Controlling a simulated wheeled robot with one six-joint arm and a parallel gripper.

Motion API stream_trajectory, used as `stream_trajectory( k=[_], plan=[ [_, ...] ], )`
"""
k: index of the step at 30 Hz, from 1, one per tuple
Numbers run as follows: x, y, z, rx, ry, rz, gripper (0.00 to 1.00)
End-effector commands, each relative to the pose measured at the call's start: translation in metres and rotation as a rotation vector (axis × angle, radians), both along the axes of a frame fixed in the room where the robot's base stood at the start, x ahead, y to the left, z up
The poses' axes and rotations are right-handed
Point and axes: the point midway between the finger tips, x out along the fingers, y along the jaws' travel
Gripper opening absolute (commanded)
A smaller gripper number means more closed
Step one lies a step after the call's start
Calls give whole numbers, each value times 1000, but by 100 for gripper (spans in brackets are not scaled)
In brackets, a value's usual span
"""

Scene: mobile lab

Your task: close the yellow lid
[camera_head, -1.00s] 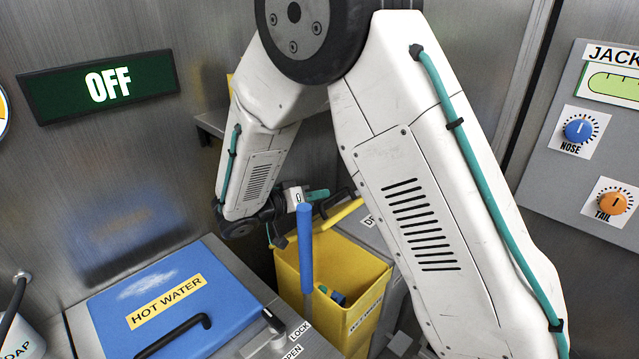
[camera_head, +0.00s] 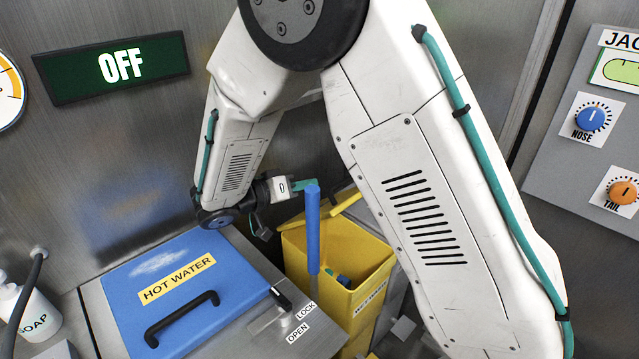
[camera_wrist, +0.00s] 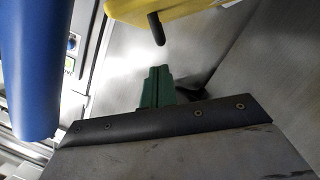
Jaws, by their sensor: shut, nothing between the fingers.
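The yellow lid (camera_head: 346,203) shows as a thin yellow edge beyond the top of the yellow bin, partly hidden by my arm. In the wrist view the yellow lid (camera_wrist: 185,12) fills the top edge, with a dark handle (camera_wrist: 157,28) hanging toward my fingers. My gripper (camera_head: 308,185) is above the bin's back left, just behind the top of a blue stick. In the wrist view its green fingers (camera_wrist: 158,72) are together and empty, with a visible gap to the handle. I cannot tell the lid's exact tilt.
The blue stick (camera_head: 312,235) stands upright in the yellow bin (camera_head: 365,280), close to my gripper, and looms at the left in the wrist view. A blue hot water lid (camera_head: 220,295) with a black handle lies left. A soap bottle (camera_head: 38,315) stands far left.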

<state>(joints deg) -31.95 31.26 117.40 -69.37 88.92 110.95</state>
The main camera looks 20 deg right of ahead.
Motion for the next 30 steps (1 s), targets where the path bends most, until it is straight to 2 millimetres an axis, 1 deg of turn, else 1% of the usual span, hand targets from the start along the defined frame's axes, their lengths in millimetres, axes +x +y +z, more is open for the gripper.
stream_trajectory(
  k=[1,3,6,8,11,14,15,18,20,21,23,24,27,30],
  plan=[
    [-1,7,2,1,-2,-1,0],
    [-3,14,4,1,-1,-5,0],
    [-5,20,7,0,-1,-12,0],
    [-5,21,9,7,1,-22,0],
    [-5,9,22,64,24,-90,0],
    [-6,-17,47,207,72,-213,0],
    [-7,-27,59,281,95,-261,0],
    [-10,-46,89,473,136,-345,0],
    [-10,-54,107,589,145,-375,0],
    [-8,-58,120,670,139,-391,0],
    [1,-59,141,786,111,-409,0],
    [11,-57,153,854,77,-424,0],
    [32,-49,171,949,5,-459,0],
    [46,-44,184,1004,-46,-483,0]
  ],
)
